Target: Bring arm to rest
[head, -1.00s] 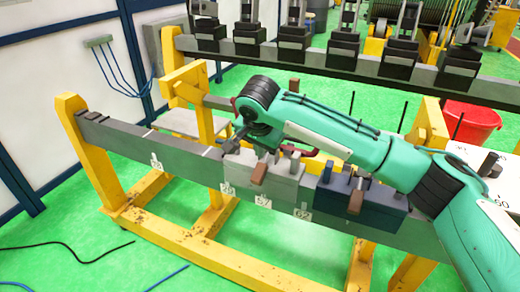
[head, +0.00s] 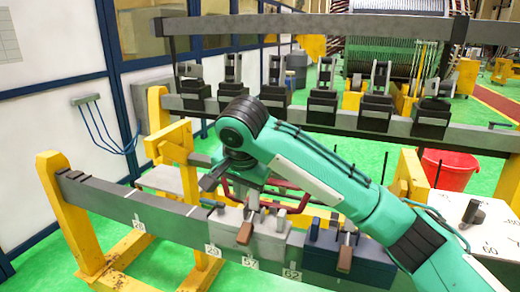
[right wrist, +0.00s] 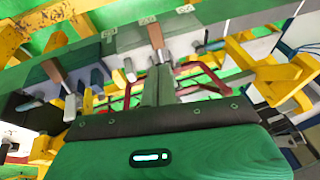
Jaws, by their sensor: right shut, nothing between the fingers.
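My right arm, teal with black joints, comes in from the right in the head view. My right gripper (head: 212,181) is at its end, dark and partly hidden by the wrist, above and behind the grey beam (head: 110,203). In the right wrist view the gripper's narrow fingers (right wrist: 158,86) are together, with nothing seen between them. My left gripper is not in view.
A yellow frame (head: 55,190) carries the beam. Red curved handles (head: 270,187) show beneath the forearm. A rear rail (head: 400,127) holds several black clamps. A red bucket (head: 448,170) and a white numbered surface (head: 480,232) are at right. Green floor is open at lower left.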

